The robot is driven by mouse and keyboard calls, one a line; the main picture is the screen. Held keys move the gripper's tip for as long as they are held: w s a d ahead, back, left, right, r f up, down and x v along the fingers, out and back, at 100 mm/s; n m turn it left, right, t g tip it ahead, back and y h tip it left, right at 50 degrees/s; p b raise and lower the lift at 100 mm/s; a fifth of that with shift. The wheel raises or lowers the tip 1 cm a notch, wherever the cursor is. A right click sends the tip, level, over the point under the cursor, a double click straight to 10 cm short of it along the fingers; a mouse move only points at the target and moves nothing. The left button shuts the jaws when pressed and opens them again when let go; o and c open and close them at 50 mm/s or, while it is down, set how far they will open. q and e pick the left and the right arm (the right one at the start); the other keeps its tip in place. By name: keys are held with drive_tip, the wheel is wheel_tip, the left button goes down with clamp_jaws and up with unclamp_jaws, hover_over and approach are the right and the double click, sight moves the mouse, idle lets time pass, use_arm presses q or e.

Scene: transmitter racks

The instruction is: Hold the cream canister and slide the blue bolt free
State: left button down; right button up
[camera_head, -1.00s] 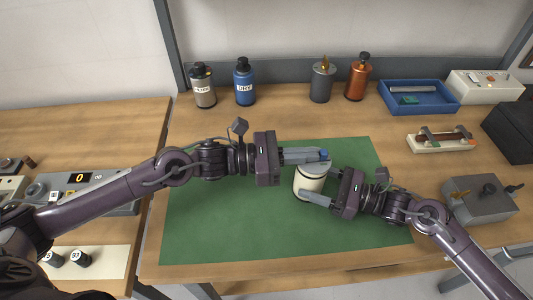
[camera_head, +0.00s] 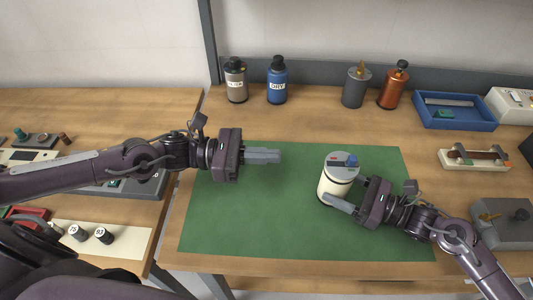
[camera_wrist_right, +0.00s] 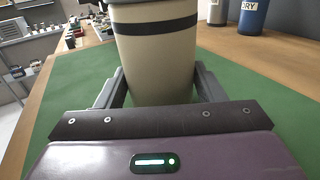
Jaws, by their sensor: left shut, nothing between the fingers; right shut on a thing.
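The cream canister (camera_head: 334,187) stands upright on the green mat (camera_head: 240,225), with a dark band below its grey lid. The blue bolt (camera_head: 351,160) sits on the lid, toward its right side. My right gripper (camera_head: 347,194) is shut on the canister's body from the right. In the right wrist view the canister (camera_wrist_right: 155,62) fills the space between the fingers, and its lid is mostly cut off. My left gripper (camera_head: 279,156) is shut and empty, to the left of the canister and apart from it.
A grey canister (camera_head: 236,82), a blue canister (camera_head: 277,82), a dark grey canister (camera_head: 355,88) and an orange canister (camera_head: 393,88) stand along the back. A blue tray (camera_head: 455,122) is at back right. A grey box (camera_head: 503,222) is at right. The mat's left half is clear.

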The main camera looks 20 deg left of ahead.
drive_tip(key=o, duration=1.3)
drive_tip(key=shift+d, duration=0.1)
